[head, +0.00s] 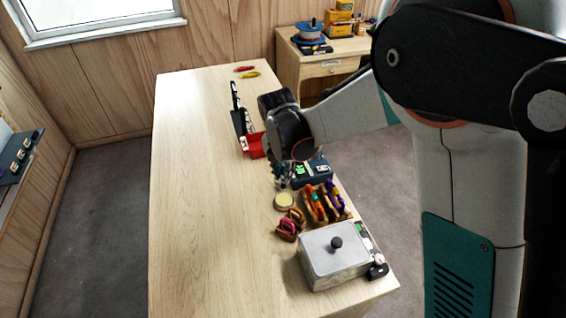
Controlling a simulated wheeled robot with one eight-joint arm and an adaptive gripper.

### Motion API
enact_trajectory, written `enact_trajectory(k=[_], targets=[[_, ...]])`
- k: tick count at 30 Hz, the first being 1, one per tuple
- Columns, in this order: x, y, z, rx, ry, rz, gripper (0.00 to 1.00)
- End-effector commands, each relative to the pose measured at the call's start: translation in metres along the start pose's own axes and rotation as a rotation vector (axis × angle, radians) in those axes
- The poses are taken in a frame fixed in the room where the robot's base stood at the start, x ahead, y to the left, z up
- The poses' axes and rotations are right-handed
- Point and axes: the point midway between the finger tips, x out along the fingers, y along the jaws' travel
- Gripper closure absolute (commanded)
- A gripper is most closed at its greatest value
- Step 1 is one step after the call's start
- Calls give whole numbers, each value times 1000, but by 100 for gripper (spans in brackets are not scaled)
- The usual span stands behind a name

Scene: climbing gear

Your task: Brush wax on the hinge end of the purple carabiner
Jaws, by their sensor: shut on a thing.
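My gripper (281,180) points down over the right half of the table, just above a round, pale yellow wax tin (284,202). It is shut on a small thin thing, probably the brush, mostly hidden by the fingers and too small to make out. A purple carabiner (335,193) stands at the right end of a wooden rack (322,217), beside green and orange gear. The rack is right of my gripper and apart from it. Which end of the purple carabiner is the hinge end is too small to tell.
A magenta piece in a wooden holder (291,225) and a silver lidded box (335,262) stand nearer. A dark blue tray (316,179) is right of my gripper. The table's left side is clear.

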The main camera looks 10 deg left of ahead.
Motion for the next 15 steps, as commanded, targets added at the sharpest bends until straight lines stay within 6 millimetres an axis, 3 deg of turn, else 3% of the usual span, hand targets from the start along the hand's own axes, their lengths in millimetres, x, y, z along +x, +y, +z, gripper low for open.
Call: enact_trajectory(k=[15], targets=[[46, 0, -7, 0, 0, 0, 100]])
